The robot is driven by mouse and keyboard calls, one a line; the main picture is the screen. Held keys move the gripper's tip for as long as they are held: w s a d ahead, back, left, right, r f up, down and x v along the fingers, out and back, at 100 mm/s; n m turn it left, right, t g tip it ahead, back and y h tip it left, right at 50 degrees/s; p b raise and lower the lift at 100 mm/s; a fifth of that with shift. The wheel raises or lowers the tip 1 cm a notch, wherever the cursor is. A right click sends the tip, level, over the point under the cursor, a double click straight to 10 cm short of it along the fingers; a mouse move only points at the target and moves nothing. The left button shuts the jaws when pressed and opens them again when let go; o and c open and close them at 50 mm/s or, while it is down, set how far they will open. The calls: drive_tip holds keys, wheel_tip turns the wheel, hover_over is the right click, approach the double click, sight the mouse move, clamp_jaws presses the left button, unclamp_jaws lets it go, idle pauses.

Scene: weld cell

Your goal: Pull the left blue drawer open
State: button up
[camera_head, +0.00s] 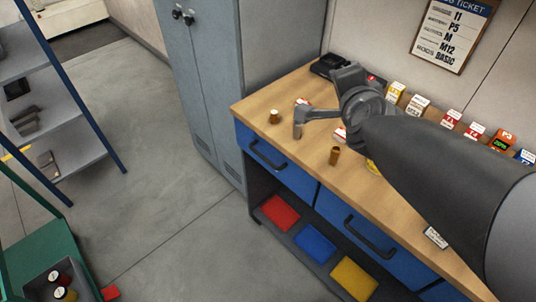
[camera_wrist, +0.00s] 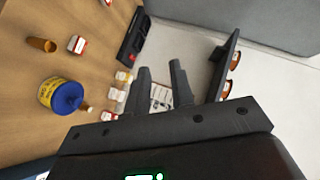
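The left blue drawer (camera_head: 283,169) is in the bench front at the left end, with a dark bar handle (camera_head: 266,155). It looks shut, its front flush below the bench top. My gripper (camera_head: 301,118) is above the bench top, behind and above this drawer, apart from the handle. In the wrist view its two dark fingers (camera_wrist: 161,75) stand apart with nothing held between them. The drawer and its handle do not show in the wrist view.
A second blue drawer (camera_head: 366,240) is to the right. Small bottles and boxes stand on the bench top (camera_head: 262,101), including a blue-lidded jar (camera_wrist: 62,95). A grey locker (camera_head: 205,80) stands beside the bench's left end.

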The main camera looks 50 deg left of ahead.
drive_tip(key=s+a+f+m+t+y, duration=0.1)
drive_tip(key=s+a+f+m+y, duration=0.15)
drive_tip(key=s+a+m, duration=0.65)
drive_tip(key=n, duration=0.3)
approach(264, 158)
drive_tip(key=shift+t+h, duration=0.25)
drive_tip(key=shift+t, duration=0.05)
drive_tip(key=x, duration=1.1)
drive_tip(key=shift+s+a+f, duration=0.1)
drive_tip(key=shift+s+f, duration=0.15)
drive_tip(key=shift+f, duration=0.05)
drive_tip(key=shift+c, duration=0.4)
clamp_jaws()
